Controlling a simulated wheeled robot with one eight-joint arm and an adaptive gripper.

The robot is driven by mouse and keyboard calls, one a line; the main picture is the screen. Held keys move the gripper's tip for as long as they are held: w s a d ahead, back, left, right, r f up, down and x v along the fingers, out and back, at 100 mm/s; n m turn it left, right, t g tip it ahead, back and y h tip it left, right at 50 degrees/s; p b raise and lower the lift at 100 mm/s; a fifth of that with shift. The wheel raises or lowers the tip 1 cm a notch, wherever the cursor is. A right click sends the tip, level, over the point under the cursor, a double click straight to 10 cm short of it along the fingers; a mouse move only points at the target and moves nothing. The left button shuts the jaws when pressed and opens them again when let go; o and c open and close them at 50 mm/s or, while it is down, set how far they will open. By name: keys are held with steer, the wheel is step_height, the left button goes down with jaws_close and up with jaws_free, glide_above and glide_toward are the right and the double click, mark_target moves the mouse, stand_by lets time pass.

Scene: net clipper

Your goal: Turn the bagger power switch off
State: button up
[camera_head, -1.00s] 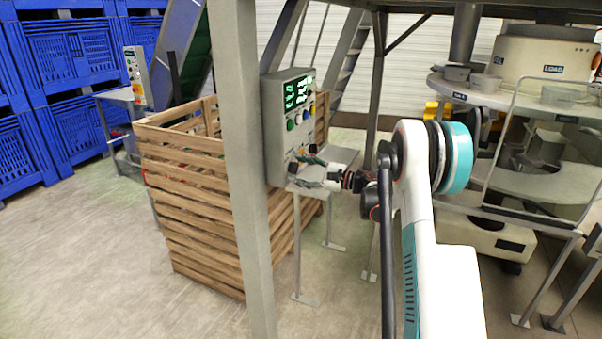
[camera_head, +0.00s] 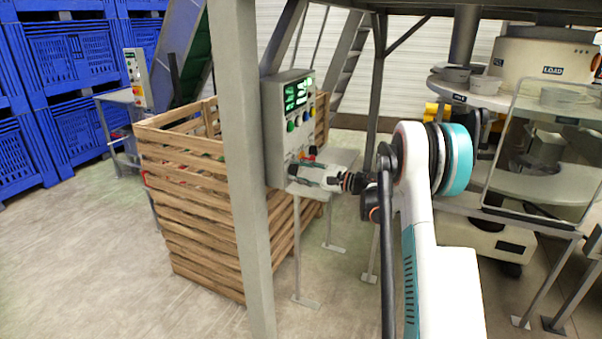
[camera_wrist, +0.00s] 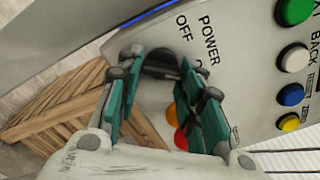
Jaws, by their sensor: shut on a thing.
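The bagger control box (camera_head: 275,150) is a grey panel with a green-lit display and coloured buttons. In the wrist view its panel (camera_wrist: 235,75) carries the words POWER and OFF beside a dark round power switch (camera_wrist: 160,60). My gripper (camera_wrist: 162,72) has its green-padded fingers on either side of this switch and is shut on it. In the head view my gripper (camera_head: 298,172) is at the lower part of the box, and it hides the switch there. The knob's exact setting cannot be told.
Green, white, blue and yellow buttons (camera_wrist: 292,57) line the panel's right side in the wrist view. Orange and red buttons (camera_wrist: 180,138) lie just below the switch. A slatted wooden crate (camera_head: 200,220) stands behind the box, and a grey post (camera_head: 240,190) stands in front.

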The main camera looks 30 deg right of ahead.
steer(key=shift+r+n, duration=0.15)
steer(key=shift+n, duration=3.95)
steer(key=shift+r+n, duration=0.1)
steer(key=shift+n, duration=4)
steer(key=o, duration=1.1)
steer(key=shift+c, duration=0.2)
steer(key=v, duration=1.2)
